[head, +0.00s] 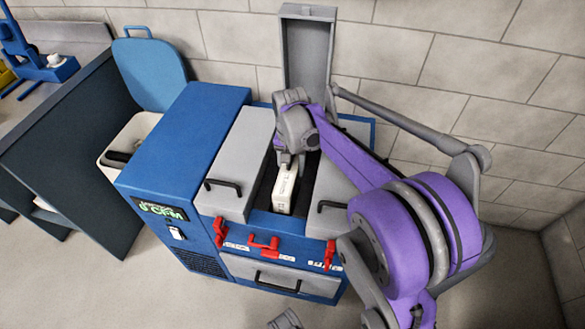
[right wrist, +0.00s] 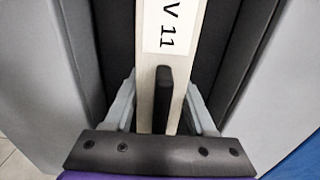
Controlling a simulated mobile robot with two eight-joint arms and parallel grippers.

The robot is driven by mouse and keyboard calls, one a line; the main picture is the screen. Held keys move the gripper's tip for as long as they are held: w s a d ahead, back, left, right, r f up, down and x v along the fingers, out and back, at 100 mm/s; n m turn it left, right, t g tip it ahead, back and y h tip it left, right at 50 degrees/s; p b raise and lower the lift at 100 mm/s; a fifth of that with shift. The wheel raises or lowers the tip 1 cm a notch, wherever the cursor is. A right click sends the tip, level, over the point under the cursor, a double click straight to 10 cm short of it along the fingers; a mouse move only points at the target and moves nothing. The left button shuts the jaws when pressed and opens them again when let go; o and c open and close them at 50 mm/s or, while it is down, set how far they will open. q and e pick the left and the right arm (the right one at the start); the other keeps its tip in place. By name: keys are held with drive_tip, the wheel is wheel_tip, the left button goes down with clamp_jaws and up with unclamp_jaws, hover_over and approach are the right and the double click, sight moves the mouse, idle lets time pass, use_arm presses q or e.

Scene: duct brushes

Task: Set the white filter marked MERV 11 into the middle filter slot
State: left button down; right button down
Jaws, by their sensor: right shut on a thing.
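The white filter (head: 286,188) is in my right gripper (head: 290,160), low in the open middle slot (head: 263,190) of the blue unit. In the right wrist view the filter (right wrist: 172,70) shows a label ending "V 11" and a black handle (right wrist: 163,98). The gripper's pale fingers (right wrist: 160,105) are shut at the handle. Dark slot walls stand on both sides of the filter. Its lower end is hidden, so I cannot tell whether it touches the slot floor. A small grey part at the head view's bottom edge may be my left gripper (head: 285,319).
The middle lid (head: 306,60) stands open against the block wall. Grey covers (head: 240,150) flank the slot, with black handles. Red latches (head: 264,244) line the front. A white bin (head: 127,138) with a raised blue lid (head: 149,72) stands at the left.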

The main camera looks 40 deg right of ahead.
use_arm(q)
drive_tip(key=shift+f, duration=0.3)
use_arm(e)
drive_tip(key=f, duration=0.3)
drive_tip(key=s+a+f, duration=0.1)
drive_tip(key=shift+f, duration=0.3)
drive_tip(key=shift+c, duration=0.7)
unclamp_jaws()
drive_tip(key=shift+w, duration=0.1)
drive_tip(key=r+p, duration=0.1)
drive_tip(key=r, duration=0.3)
drive_tip(key=r+p, duration=0.1)
drive_tip(key=r, duration=0.4)
drive_tip(key=r+p, duration=0.1)
drive_tip(key=r, duration=0.3)
drive_tip(key=shift+w+d+r+p, duration=0.35)
drive_tip(key=shift+p, duration=0.05)
drive_tip(key=shift+r, duration=0.7)
drive_tip(key=shift+r+p, duration=0.5)
drive_tip(key=shift+r, duration=0.1)
use_arm(q)
wheel_tip(320, 180, up, 9)
drive_tip(key=w+p, duration=0.1)
drive_tip(key=p, duration=0.2)
drive_tip(key=shift+w+d, duration=0.15)
drive_tip(key=shift+d, duration=0.15)
use_arm(e)
wheel_tip(320, 180, up, 4)
drive_tip(key=shift+d+r, duration=0.1)
